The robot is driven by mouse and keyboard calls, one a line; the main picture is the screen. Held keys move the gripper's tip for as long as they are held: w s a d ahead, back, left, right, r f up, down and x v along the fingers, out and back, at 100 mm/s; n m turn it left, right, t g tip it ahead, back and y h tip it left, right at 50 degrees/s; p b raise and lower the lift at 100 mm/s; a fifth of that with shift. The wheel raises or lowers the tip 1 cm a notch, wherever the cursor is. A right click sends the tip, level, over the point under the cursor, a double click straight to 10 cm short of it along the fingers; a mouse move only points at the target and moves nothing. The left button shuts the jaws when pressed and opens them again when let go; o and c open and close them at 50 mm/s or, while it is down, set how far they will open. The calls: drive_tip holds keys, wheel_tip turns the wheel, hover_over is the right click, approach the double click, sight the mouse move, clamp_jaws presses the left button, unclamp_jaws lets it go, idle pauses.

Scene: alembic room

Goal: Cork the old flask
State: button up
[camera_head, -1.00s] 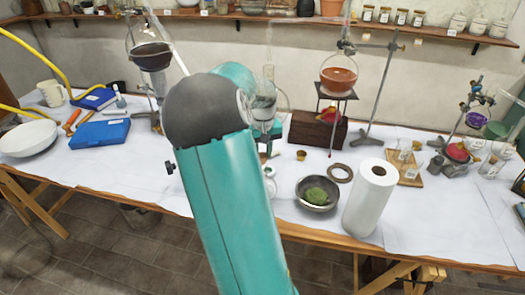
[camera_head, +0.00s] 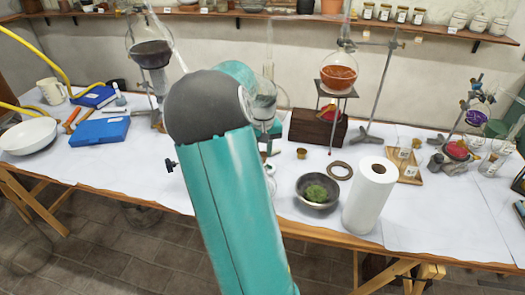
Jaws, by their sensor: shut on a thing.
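My teal arm with its dark rounded joint fills the middle of the view. My gripper is hidden behind it, so I cannot see what is between its jaws. A round glass flask with orange liquid (camera_head: 338,77) stands upright on a tripod. Another round flask with dark contents (camera_head: 150,50) stands at the left. Clear glassware (camera_head: 264,103) is partly hidden behind my arm. I cannot tell which vessel is the old flask. A small brown, cork-like piece (camera_head: 301,153) is on the white-covered table (camera_head: 420,218).
A dark bowl with green matter (camera_head: 317,191), a brown ring (camera_head: 340,170) and a paper roll (camera_head: 369,195) stand right of my arm. Blue cases (camera_head: 101,131) and a white bowl (camera_head: 28,135) are at the left.

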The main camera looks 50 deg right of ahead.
sight(262, 154)
drive_tip(key=shift+f, duration=1.15)
idle(3.0)
drive_tip(key=o, duration=1.4)
drive_tip(key=shift+c, duration=0.2)
drive_tip(key=shift+r, duration=3.55)
